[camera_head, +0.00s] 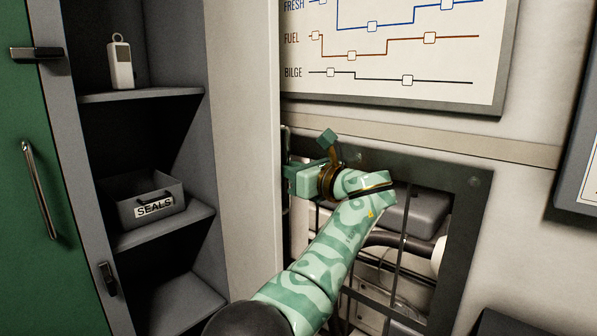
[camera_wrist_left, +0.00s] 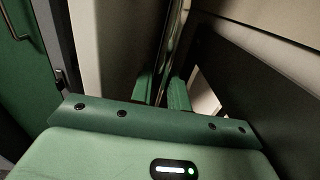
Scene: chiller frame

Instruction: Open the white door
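A tall pale panel (camera_head: 245,170), which looks like the white door, stands left of a dark frame (camera_head: 462,215). It also shows in the left wrist view (camera_wrist_left: 112,50). A slim metal bar handle (camera_head: 286,143) runs upright along its right edge. My left gripper (camera_head: 291,172) is at this handle, mostly hidden by its own hand. In the left wrist view the two green fingers (camera_wrist_left: 161,92) stand close together on either side of the metal bar (camera_wrist_left: 174,45) and appear shut on it. How the panel is hinged is hidden. My right gripper is out of view.
At left, a grey cabinet with shelves (camera_head: 150,95) holds a white device (camera_head: 120,65) and a SEALS bin (camera_head: 150,200). A green door (camera_head: 25,180) stands at far left. Pipes and a grille (camera_head: 400,255) show inside the dark frame. A wall diagram (camera_head: 400,50) hangs above.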

